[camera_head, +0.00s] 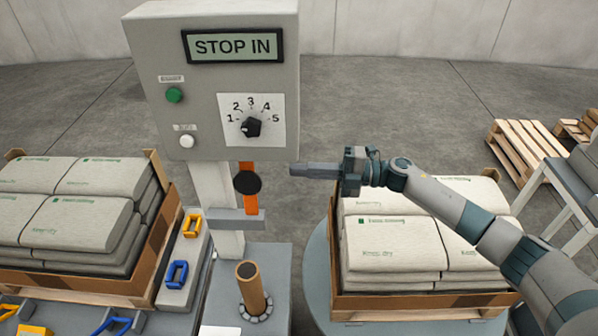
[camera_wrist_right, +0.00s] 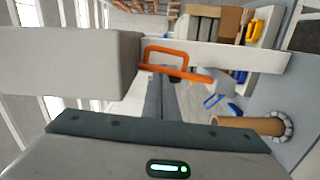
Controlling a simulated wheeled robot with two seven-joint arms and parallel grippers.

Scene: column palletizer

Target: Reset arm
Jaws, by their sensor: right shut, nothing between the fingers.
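My right arm reaches in from the right edge in the head view. My right gripper (camera_head: 296,170) points left, with its fingers shut and empty. It is in the air just right of the orange lever with a black round knob (camera_head: 247,183), apart from it, and below the lower right corner of the grey control box (camera_head: 215,80). In the right wrist view the closed fingers (camera_wrist_right: 160,100) run up the middle toward an orange handle (camera_wrist_right: 165,60). My left arm and gripper are not in view.
The box display reads "STOP IN"; its dial (camera_head: 251,127) has numbers 1 to 5. Stacked bags fill a left crate (camera_head: 165,235) and a right crate (camera_head: 420,306), the latter under my right arm. A brown cylinder (camera_head: 250,288) stands below the lever. Empty wooden pallets (camera_head: 522,148) lie far right.

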